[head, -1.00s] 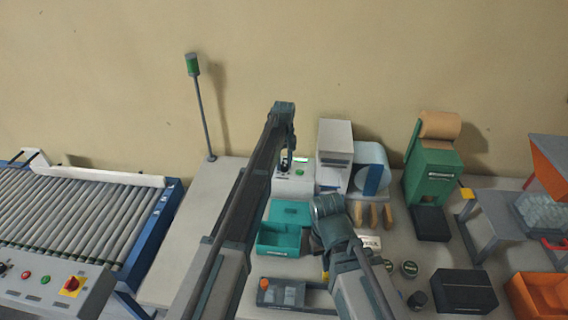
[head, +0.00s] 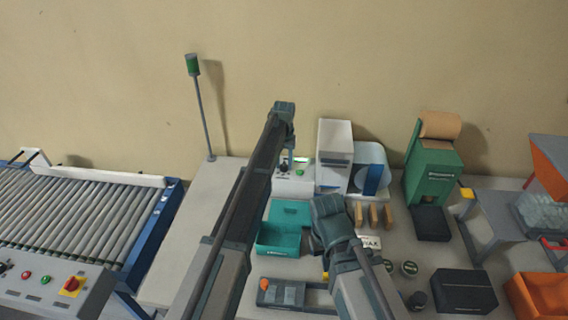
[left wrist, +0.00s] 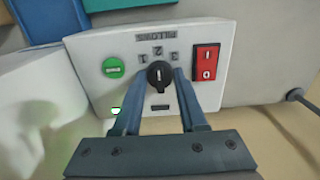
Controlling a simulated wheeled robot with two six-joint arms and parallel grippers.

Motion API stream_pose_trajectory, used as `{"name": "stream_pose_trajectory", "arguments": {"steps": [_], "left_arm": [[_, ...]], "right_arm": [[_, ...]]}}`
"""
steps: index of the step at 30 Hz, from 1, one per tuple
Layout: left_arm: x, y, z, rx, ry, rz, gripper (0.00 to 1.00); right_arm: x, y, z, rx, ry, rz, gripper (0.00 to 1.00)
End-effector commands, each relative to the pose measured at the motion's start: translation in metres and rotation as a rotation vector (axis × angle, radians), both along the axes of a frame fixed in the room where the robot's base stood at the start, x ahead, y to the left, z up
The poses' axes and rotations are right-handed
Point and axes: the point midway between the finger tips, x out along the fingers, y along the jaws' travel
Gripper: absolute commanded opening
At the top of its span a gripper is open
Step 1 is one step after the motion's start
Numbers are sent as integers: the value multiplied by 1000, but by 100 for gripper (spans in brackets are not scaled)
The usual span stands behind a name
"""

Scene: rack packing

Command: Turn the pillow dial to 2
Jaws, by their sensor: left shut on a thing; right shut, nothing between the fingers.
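The pillow dial, a round black knob with a white mark (left wrist: 159,74), is on the front of a white control box (left wrist: 213,92). The numbers 1, 2 and 3 are printed around it, below a PILLOWS label that appears upside down in the left wrist view. The mark looks roughly upright in that view; which number it selects I cannot tell surely. My left gripper (left wrist: 160,85) is shut on the dial, a finger at each side. In the head view the left gripper (head: 287,166) reaches the box. My right gripper (head: 316,243) is shut and empty over the table, its fingertips mostly hidden.
A green button (left wrist: 113,67) and a red rocker switch (left wrist: 205,62) flank the dial. A teal bin (head: 280,246), brown blocks (head: 375,215) and a black box (head: 464,291) are on the table. A roller conveyor (head: 75,220) is at left.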

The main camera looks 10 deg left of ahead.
Motion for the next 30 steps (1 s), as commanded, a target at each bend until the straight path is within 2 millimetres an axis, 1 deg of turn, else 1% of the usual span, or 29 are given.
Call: {"name": "stream_pose_trajectory", "arguments": {"steps": [11,12,16,25,30], "left_arm": [[0,0,0,0,1,-2,0],[0,0,0,0,1,-2,49],[0,0,0,0,0,-2,72],[0,0,0,0,0,-2,72],[0,0,6,0,0,-2,72]], "right_arm": [[0,0,0,0,0,0,0],[0,0,0,0,0,0,0],[0,0,0,0,0,0,0],[0,0,0,0,0,0,0],[0,0,6,0,0,0,0]]}}
